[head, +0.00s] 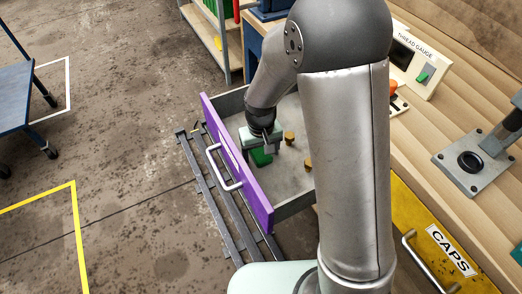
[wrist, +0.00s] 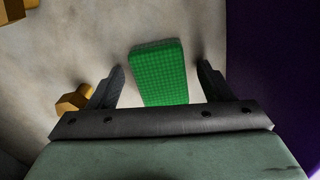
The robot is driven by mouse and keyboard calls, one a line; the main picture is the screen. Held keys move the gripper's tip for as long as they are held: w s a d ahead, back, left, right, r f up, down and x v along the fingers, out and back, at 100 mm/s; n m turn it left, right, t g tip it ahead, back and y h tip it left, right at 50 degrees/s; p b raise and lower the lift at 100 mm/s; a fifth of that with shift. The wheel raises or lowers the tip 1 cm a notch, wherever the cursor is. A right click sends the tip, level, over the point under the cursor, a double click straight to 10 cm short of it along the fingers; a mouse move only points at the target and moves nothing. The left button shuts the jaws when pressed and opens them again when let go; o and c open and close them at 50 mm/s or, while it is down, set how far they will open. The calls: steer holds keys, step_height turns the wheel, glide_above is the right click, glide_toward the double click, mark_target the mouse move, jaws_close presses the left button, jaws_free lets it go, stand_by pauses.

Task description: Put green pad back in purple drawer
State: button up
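The purple drawer (head: 238,163) is pulled open, with its purple front and silver handle facing left in the head view. The green pad (head: 261,157) lies inside the drawer, partly hidden by my gripper (head: 263,140). In the wrist view the green pad (wrist: 159,73) is a textured block on the grey drawer floor, between and beyond the fingertips. My gripper (wrist: 162,80) is open, with a gap between each finger and the pad. The purple drawer wall (wrist: 275,60) shows dark at the right of the wrist view.
Brass-coloured pieces (head: 289,137) also lie in the drawer; one (wrist: 72,101) is close outside my left finger. A yellow CAPS drawer (head: 420,225) is below the wooden bench (head: 425,125). A blue cart (head: 15,95) stands left; floor between is clear.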

mark_target(261, 153)
step_height(261, 153, up, 12)
steer(key=s+d+r+m, duration=0.1)
steer(key=s+d, duration=0.5)
steer(key=s, duration=0.3)
steer(key=s+d+r+m, duration=0.2)
steer(key=s+d, duration=0.4)
steer(key=s, duration=0.3)
steer(key=shift+s+d+r+p, duration=0.2)
steer(key=shift+s+d+p, duration=0.15)
steer(key=shift+s+p, duration=0.1)
steer(key=shift+w, duration=0.1)
